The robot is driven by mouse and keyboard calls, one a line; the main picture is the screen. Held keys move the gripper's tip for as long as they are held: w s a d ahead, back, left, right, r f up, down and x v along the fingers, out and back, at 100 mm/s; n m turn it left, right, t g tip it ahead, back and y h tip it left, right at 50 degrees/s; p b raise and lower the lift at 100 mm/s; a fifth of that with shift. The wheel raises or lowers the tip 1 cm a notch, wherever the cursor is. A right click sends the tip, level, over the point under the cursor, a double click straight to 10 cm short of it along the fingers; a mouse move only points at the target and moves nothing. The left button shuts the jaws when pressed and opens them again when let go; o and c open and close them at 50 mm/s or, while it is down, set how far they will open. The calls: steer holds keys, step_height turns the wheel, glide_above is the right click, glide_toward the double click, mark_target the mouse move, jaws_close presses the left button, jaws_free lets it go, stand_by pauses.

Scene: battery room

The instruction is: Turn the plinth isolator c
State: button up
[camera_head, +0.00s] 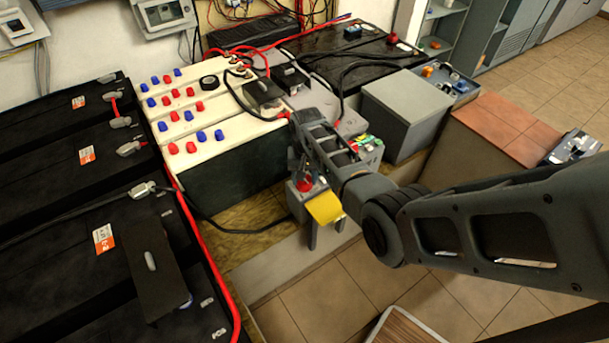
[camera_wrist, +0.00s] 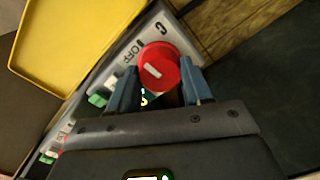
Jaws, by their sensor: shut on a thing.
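The isolator is a red round knob (camera_wrist: 158,66) with a short white mark, on a grey plate (camera_wrist: 188,42) lettered "C" and "OFF". The white mark lies aslant. In the wrist view my gripper (camera_wrist: 160,78) has its two blue fingers on either side of the knob and is shut on it. Part of the plate behind the fingers is hidden. In the head view the red knob (camera_head: 304,185) shows small beneath my wrist, and the fingers are mostly hidden by it.
A raised yellow flap (camera_wrist: 78,38) stands beside the plate; it also shows in the head view (camera_head: 325,208). Green parts (camera_wrist: 98,99) sit along the plate. A cream battery bank (camera_head: 235,131) with red and blue caps is left of my gripper. A grey box (camera_head: 408,105) stands behind it.

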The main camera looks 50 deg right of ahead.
mark_target(306, 179)
steer(key=shift+m, duration=0.3)
steer(key=o, duration=1)
steer(key=shift+o, duration=0.2)
steer(key=shift+r, duration=0.1)
step_height(306, 179, up, 8)
steer(key=shift+s+d+f+p, duration=0.1)
steer(key=shift+f+p, duration=0.1)
steer(key=shift+p, duration=0.1)
